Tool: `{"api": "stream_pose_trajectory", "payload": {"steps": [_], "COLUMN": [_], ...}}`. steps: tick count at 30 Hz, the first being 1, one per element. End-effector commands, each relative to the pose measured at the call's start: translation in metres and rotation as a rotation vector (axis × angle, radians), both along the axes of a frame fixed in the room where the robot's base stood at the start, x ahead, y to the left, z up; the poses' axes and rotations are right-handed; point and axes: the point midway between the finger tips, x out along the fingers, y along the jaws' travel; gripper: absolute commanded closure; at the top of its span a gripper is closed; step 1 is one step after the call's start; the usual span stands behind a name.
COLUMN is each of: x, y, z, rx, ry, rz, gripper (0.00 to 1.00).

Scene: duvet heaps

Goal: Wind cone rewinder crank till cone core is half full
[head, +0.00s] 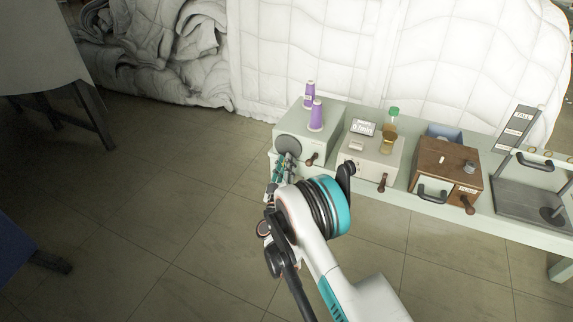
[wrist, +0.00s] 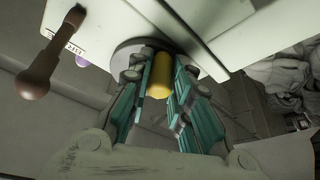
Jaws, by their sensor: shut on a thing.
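A pale green box machine (head: 309,131) at the left end of the bench has a round grey disc (head: 288,146) on its front. Two purple thread cones (head: 316,115) stand on its top. My gripper (head: 282,170) is at this disc. In the wrist view its teal fingers lie on both sides of a yellow cylindrical handle (wrist: 160,76) that sticks out from the disc (wrist: 128,52), and they are shut on it. A brown-handled lever (head: 312,159) is on the same front, right of the disc. I cannot tell how full any core is.
To the right stand a pale box (head: 368,157) with a small display and a green-topped amber item (head: 389,138), a wooden box (head: 446,166) with a black handle, and a grey stand (head: 520,200). White duvets (head: 300,50) are heaped behind.

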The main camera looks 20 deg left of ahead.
Motion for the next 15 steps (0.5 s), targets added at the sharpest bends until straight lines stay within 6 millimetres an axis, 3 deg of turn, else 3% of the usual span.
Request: {"api": "stream_pose_trajectory", "payload": {"steps": [11, 12, 14, 15], "x": [0.0003, 0.0003, 0.0003, 0.0003], "y": [0.0004, 0.0004, 0.0004, 0.0003], "z": [0.0003, 0.0003, 0.0003, 0.0002], "rx": [0.002, 0.002, 0.002, 0.002], "ry": [0.0, 0.0, 0.0, 0.0], "rz": [0.0, 0.0, 0.0, 0.0], "gripper": [1.0, 0.74, 0.61, 0.61]}}
